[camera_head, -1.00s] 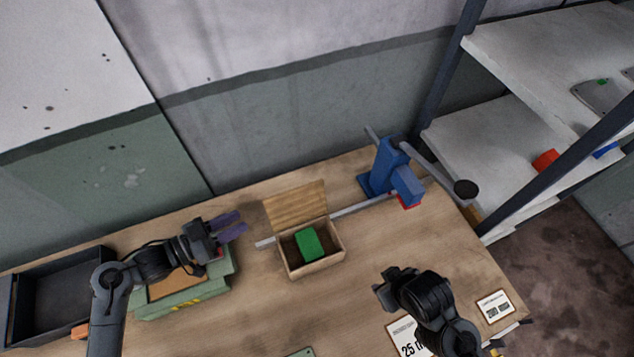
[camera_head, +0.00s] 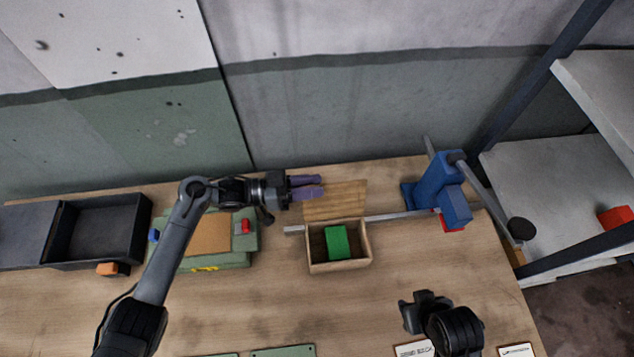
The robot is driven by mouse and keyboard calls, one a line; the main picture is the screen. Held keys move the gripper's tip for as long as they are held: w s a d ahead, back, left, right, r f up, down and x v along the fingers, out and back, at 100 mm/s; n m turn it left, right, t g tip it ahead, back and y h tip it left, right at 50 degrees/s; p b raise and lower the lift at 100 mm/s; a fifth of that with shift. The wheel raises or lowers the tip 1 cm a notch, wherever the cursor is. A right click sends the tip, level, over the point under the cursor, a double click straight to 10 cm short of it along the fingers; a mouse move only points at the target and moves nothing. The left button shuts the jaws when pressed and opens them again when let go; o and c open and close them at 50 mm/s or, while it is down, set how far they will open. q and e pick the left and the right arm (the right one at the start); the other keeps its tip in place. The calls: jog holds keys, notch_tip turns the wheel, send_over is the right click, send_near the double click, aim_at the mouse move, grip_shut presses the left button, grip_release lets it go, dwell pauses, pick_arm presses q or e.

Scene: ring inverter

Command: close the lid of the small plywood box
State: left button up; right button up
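The small plywood box (camera_head: 338,267) stands on the workbench with a green block (camera_head: 336,242) inside. Its lid (camera_head: 340,201) is open, raised at the back edge of the box. My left gripper (camera_head: 322,187) reaches in from the left, its purple fingers pointing right, at the lid's upper left part. The two fingers are apart with a narrow gap and nothing visible between them. I cannot tell whether they touch the lid. My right gripper (camera_head: 412,308) is at the front right of the box, over the bench; its fingertips are not clear.
A blue vise (camera_head: 436,184) with a long grey bar stands right of the box. A green case (camera_head: 240,258) and a black tray (camera_head: 97,262) are on the left. Shelves (camera_head: 540,180) rise at the right. The bench just in front of the box is clear.

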pick_arm(q)
jog(key=shift+w+d, duration=0.15)
jog(key=shift+d, duration=0.65)
grip_shut()
